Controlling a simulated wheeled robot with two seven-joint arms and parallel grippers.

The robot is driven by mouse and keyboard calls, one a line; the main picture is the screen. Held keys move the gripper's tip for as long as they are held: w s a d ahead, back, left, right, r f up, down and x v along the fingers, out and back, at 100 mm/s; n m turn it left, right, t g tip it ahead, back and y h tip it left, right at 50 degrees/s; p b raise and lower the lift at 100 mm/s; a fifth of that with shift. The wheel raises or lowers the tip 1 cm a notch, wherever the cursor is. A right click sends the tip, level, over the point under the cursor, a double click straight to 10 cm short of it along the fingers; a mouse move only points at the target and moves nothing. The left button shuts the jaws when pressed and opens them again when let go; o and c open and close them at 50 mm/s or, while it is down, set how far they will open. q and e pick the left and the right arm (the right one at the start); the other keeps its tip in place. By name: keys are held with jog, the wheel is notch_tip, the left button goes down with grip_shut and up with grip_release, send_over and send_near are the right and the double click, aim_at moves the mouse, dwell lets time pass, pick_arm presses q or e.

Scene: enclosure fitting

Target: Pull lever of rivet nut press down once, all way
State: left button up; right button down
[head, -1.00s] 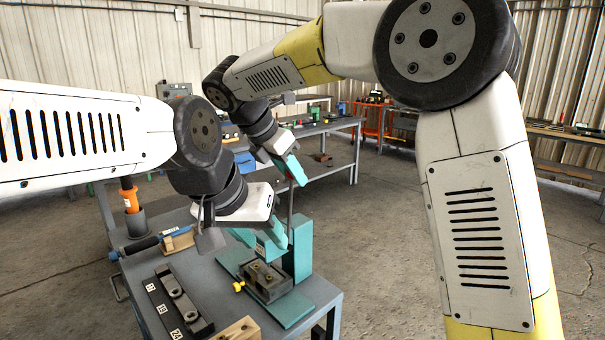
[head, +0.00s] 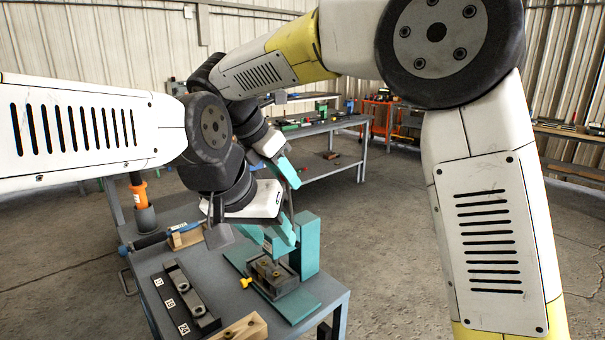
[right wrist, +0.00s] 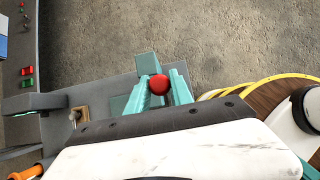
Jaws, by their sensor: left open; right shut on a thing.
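The rivet nut press has a teal column (head: 307,246) and a teal base on the near bench. Its thin dark lever (head: 289,204) rises beside the column, partly hidden by my grippers. My right gripper (head: 287,172) is above the press, shut on the lever's end. In the right wrist view the lever's red ball knob (right wrist: 159,84) sits between the teal fingers (right wrist: 160,90). My left gripper (head: 270,238) is open, low beside the column and above the dark fixture block (head: 272,277) on the press base. I cannot tell whether it touches the press.
A black strip with labelled holes (head: 188,300) and a wooden block (head: 243,328) lie on the bench (head: 225,272) left of the press. Another bench (head: 330,128) stands behind.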

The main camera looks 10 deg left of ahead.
jog(key=shift+s+a+f, duration=0.1)
jog(key=shift+s+a, duration=0.25)
jog(key=shift+s, duration=0.05)
jog(key=shift+s+a+f, duration=0.15)
jog(key=shift+s+a, duration=0.25)
jog(key=shift+s, duration=0.1)
jog(key=shift+s+a+f, duration=0.15)
jog(key=shift+s+a, duration=0.2)
jog(key=shift+s, duration=0.15)
jog(key=shift+s+a+f, duration=0.25)
jog(key=shift+s+a, duration=0.15)
jog(key=shift+s, duration=0.1)
jog(key=shift+s+a+f, duration=0.25)
jog(key=shift+s+a, duration=0.15)
jog(key=shift+s, duration=0.1)
